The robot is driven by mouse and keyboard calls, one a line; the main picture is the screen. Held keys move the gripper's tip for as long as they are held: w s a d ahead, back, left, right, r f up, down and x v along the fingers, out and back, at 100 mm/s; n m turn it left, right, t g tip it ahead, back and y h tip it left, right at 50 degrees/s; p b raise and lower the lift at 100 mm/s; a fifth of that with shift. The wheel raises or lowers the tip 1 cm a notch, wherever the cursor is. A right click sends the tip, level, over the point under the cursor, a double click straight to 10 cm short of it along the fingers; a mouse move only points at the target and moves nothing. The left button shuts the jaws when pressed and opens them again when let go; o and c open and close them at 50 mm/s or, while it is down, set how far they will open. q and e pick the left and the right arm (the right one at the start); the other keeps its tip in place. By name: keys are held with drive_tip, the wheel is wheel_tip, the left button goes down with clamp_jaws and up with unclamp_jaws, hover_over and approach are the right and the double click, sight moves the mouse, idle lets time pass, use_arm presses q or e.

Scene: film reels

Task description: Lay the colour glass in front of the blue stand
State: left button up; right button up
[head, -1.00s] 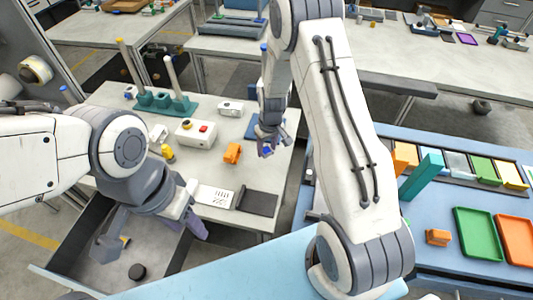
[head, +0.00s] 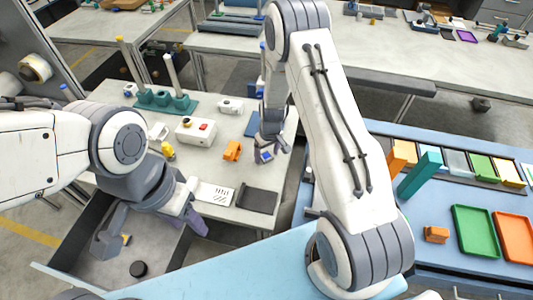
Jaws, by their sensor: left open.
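My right gripper (head: 267,156) hangs over the right edge of the left table, pointing down. A small blue piece with a pale face, which looks like the colour glass (head: 266,156), shows between its fingertips. A dark blue flat block (head: 251,124) lies on the table behind this gripper, partly hidden; I cannot tell if it is the blue stand. My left gripper (head: 150,227) is open and empty above the open drawer.
The left table carries a teal base (head: 166,104) with posts, a white box with a red button (head: 197,131), an orange part (head: 232,150) and a black pad (head: 257,198). The drawer holds a black puck (head: 138,269). Green (head: 475,232) and orange trays (head: 515,238) lie on the right blue table.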

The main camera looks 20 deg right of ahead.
sight(269, 159)
drive_tip(key=shift+r, duration=0.15)
drive_tip(key=shift+r, duration=0.25)
drive_tip(key=s+a+r+n+b, duration=0.1)
drive_tip(key=s+a+r, duration=0.15)
drive_tip(key=r, duration=0.55)
drive_tip(key=s+a+r+b, duration=0.1)
drive_tip(key=s+a+r, duration=0.15)
drive_tip(key=r, duration=0.55)
drive_tip(key=s+a+r+n, duration=0.2)
drive_tip(key=s+a+r, duration=0.3)
drive_tip(key=s+a, duration=0.25)
drive_tip(key=s+a+r+n, duration=0.1)
drive_tip(key=s+r, duration=0.1)
drive_tip(key=s, duration=0.6)
drive_tip(key=s+a+r+n+g, duration=0.1)
drive_tip(key=s+a+r, duration=0.1)
drive_tip(key=s, duration=0.6)
drive_tip(key=shift+s+a+r+y, duration=0.2)
drive_tip(key=shift+s+r+y, duration=0.05)
drive_tip(key=shift+r+y, duration=0.15)
